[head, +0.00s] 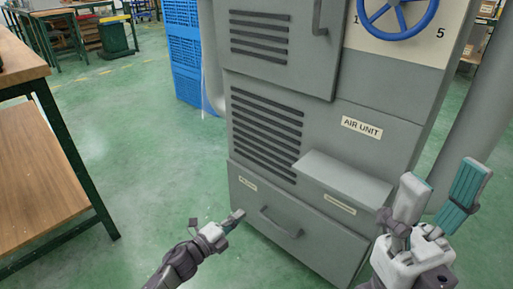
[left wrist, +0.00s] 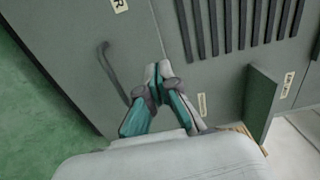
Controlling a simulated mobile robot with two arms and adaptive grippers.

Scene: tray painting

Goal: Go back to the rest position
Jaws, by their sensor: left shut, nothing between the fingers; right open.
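My left gripper (head: 237,217) is shut and empty, low in front of the grey air unit (head: 345,100). In the head view it lies just left of the handle (head: 281,224) of the unit's bottom drawer (head: 320,236). In the left wrist view its fingertips (left wrist: 158,70) are together, with the dark handle (left wrist: 112,72) to their left; whether they touch the drawer front I cannot tell. The drawer looks closed. My right gripper (head: 440,190) is open and empty, raised at the lower right in front of the unit.
A small shelf-like ledge (head: 342,178) juts from the unit above the drawer. A blue wheel (head: 397,12) is at its top. A wooden bench (head: 40,165) stands at the left and blue crates (head: 184,50) behind. Green floor (head: 150,160) between bench and unit is clear.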

